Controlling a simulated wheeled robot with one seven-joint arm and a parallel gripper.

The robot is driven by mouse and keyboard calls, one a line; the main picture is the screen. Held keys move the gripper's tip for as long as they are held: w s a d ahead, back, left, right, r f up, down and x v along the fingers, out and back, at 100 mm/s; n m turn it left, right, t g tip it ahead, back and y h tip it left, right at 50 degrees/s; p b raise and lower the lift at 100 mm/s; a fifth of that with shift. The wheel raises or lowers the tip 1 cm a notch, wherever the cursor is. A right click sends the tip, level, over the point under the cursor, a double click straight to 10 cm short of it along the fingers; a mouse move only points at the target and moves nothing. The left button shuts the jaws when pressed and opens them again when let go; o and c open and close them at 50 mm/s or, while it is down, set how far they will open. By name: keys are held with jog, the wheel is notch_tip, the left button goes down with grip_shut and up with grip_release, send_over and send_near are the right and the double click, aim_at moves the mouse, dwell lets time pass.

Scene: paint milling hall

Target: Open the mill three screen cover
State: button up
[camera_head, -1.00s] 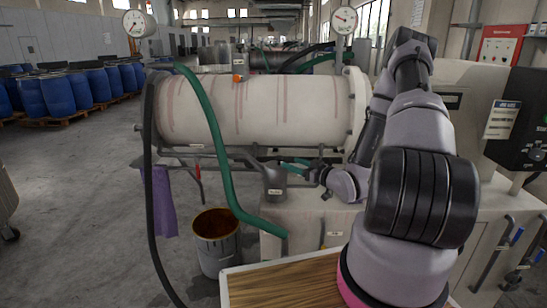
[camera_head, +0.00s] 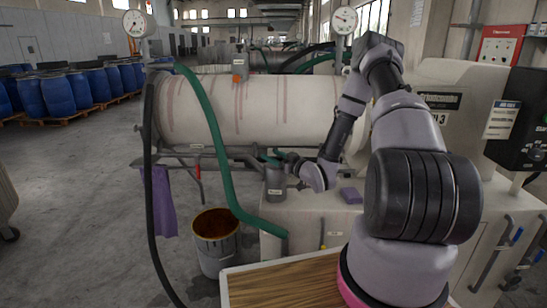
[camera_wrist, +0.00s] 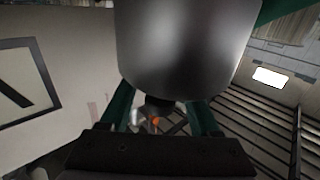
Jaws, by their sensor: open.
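The mill is a long white horizontal drum (camera_head: 270,108) with reddish streaks, in the middle of the head view. A label ending in 3 shows on the pale housing (camera_head: 440,98) at its right. I cannot single out a screen cover with certainty. My gripper (camera_head: 270,157) is below the drum, just above and behind a grey metal can (camera_head: 275,183). Its teal fingers are partly hidden. In the wrist view my gripper (camera_wrist: 160,110) is open, with a finger on each side. A large grey metal cylinder (camera_wrist: 185,45) fills the top, close to the fingers. I cannot tell whether they touch.
A green hose (camera_head: 215,140) and a black hose (camera_head: 150,190) hang before the drum. A stained bucket (camera_head: 215,243) stands on the floor, with a purple cloth (camera_head: 160,202) nearby. Floor at left is open.

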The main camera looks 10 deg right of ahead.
grip_shut()
dwell(1.4)
